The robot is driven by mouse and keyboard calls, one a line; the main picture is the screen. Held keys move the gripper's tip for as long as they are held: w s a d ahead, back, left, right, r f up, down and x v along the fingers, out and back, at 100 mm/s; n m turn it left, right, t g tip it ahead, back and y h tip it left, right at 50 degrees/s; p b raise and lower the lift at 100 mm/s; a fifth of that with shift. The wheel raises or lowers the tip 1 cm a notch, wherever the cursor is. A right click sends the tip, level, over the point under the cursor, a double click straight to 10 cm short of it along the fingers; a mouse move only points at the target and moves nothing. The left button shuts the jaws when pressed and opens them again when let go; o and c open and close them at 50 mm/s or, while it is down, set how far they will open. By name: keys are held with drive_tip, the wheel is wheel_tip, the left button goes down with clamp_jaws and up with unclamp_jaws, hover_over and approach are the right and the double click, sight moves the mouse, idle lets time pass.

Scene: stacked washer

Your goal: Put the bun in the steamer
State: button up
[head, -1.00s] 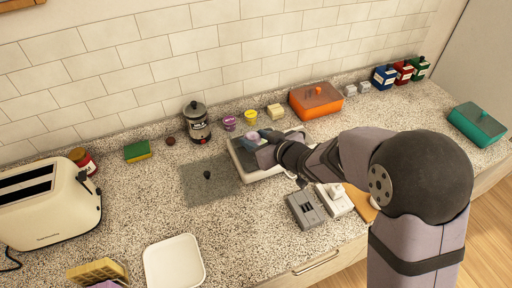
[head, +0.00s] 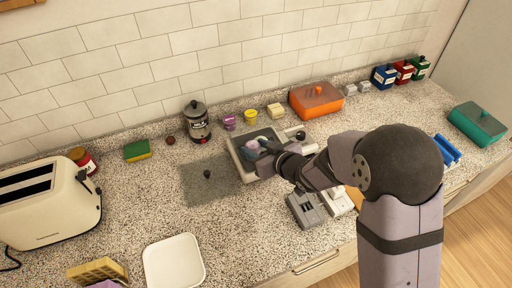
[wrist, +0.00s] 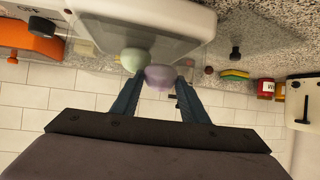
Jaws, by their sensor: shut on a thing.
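My gripper (wrist: 160,82) is shut on a lavender bun (wrist: 159,76), held between the fingertips. In the head view my gripper (head: 262,148) is over the left part of the shallow white steamer (head: 246,171). A pale green bun (wrist: 133,60) is right beside the lavender one, apparently in the steamer, which also shows in the wrist view (wrist: 190,18). The wrist view does not clearly show whether the lavender bun touches the steamer floor. A grey see-through lid with a dark knob (head: 207,174) lies on the counter left of the steamer.
Behind the steamer stand a purple cup (head: 230,123), a yellow cup (head: 250,116), a dark canister (head: 197,122) and an orange lidded box (head: 316,100). Grey switch boxes (head: 306,210) sit in front. The counter toward the white tray (head: 173,262) is largely clear.

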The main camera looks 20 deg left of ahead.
drive_tip(key=shift+f, duration=0.3)
drive_tip(key=o, duration=0.8)
drive_tip(key=shift+s, duration=0.1)
drive_tip(key=shift+c, duration=0.2)
drive_tip(key=shift+r, duration=0.35)
drive_tip(key=v, duration=1.2)
drive_tip(key=shift+r, duration=0.25)
